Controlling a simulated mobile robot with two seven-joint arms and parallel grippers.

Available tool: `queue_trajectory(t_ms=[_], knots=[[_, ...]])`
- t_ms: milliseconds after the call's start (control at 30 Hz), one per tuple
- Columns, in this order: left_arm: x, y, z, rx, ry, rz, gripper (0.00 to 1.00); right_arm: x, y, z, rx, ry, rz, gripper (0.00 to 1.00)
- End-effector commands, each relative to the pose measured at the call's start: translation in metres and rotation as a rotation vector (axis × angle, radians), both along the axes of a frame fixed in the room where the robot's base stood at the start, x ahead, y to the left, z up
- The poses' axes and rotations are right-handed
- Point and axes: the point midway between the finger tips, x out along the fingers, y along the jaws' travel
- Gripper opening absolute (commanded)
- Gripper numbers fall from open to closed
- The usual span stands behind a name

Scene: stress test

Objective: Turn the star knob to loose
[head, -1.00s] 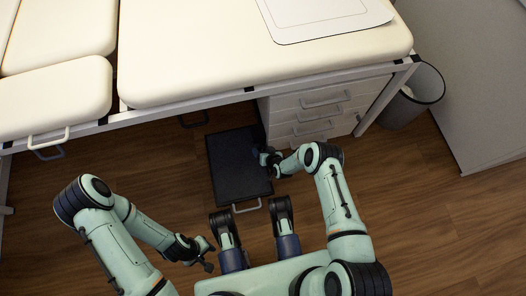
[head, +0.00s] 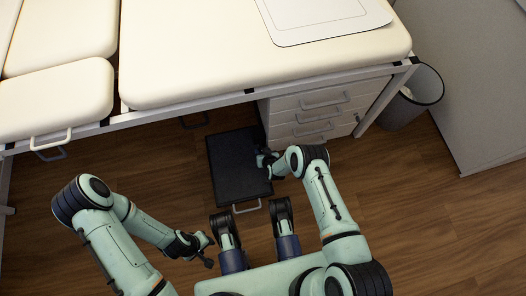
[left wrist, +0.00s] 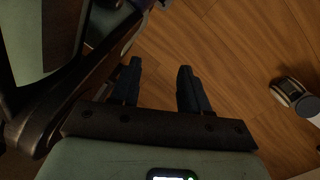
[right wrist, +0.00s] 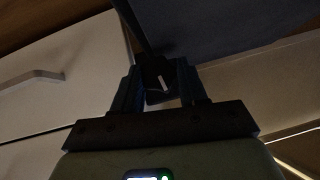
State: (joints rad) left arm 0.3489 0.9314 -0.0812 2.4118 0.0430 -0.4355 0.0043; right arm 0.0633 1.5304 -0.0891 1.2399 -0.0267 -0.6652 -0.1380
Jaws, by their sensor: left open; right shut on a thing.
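My right gripper (right wrist: 160,92) is shut on a small dark knob (right wrist: 158,84) with a short white mark on it. I take this to be the star knob; its lobes are too dark to make out. A dark bar runs up from the knob in the right wrist view. In the head view the right gripper (head: 263,161) is at the right edge of a flat black platform (head: 232,165), and the knob cannot be made out there. My left gripper (head: 209,250) is open and empty above the wood floor; its two fingers stand apart in the left wrist view (left wrist: 158,88).
A cream padded couch (head: 200,60) on a metal frame spans the back. A white drawer unit (head: 320,115) stands beneath it, close to the right gripper. A waste bin (head: 415,100) is at the right. Open wood floor (head: 430,220) lies at the right front.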

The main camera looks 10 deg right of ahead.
Motion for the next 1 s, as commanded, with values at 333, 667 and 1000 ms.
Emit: queue_trajectory(t_ms=[333, 667, 1000], knots=[[-0.011, 0.001, -0.007, -0.004, 0.037, 0.004, 0.45, 0.001, 0.006, -0.001, -0.259, -0.003, 0.007, 0.12], [-0.022, 0.002, -0.010, -0.005, 0.072, 0.008, 0.45, 0.001, 0.006, -0.001, -0.410, -0.001, 0.003, 0.12], [-0.023, 0.002, -0.010, -0.005, 0.074, 0.008, 0.45, 0.000, 0.005, -0.001, -0.445, 0.002, 0.001, 0.12]])
